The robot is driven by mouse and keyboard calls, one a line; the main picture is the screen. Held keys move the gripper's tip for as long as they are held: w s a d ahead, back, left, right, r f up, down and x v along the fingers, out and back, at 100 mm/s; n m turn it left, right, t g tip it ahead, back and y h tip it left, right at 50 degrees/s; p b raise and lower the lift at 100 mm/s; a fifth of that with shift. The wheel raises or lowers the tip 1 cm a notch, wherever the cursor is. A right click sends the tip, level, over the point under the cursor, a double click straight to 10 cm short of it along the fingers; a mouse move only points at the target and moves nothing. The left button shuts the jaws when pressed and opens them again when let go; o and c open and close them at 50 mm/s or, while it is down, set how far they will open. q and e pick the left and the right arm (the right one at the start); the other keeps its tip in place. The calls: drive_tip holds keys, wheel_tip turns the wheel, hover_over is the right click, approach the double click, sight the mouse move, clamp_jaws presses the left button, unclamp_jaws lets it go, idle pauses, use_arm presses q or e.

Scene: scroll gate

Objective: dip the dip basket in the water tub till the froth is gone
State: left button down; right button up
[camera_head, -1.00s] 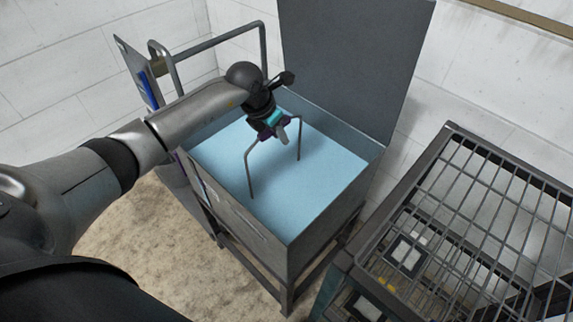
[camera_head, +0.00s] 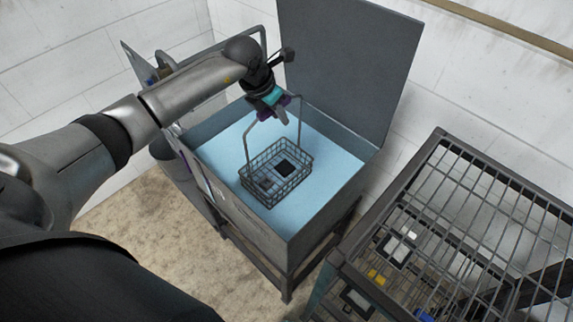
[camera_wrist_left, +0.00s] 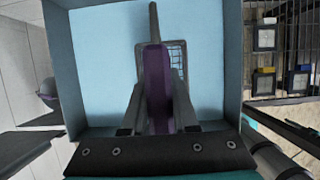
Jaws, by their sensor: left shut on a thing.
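The dip basket (camera_head: 275,172) is a dark wire basket with a tall handle, and it holds dark flat pieces. It hangs at or just above the light blue surface in the water tub (camera_head: 265,232); I cannot tell if its bottom touches. No froth shows on the basket. My left gripper (camera_head: 278,110) is shut on the purple grip at the top of the handle, over the tub. In the left wrist view the purple grip (camera_wrist_left: 157,85) lies between the fingers, and the basket mesh (camera_wrist_left: 177,58) shows partly behind it. My right gripper is not in view.
The tub's grey lid (camera_head: 345,65) stands open at the back. A wire rack (camera_head: 470,215) with framed pieces below it stands at the right. A panel with a bent rail (camera_head: 140,65) is at the left. Bare floor lies in front of the tub.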

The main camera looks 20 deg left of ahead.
use_arm(q)
drive_tip(key=shift+w+r+p, duration=0.1)
drive_tip(key=shift+r+p, duration=2.1)
drive_tip(key=shift+r, duration=1.2)
drive_tip(key=shift+r+p, duration=1.4)
drive_tip(key=shift+r, duration=0.5)
wheel_tip(320, 180, up, 8)
drive_tip(key=p, duration=0.5)
drive_tip(key=shift+p, duration=0.3)
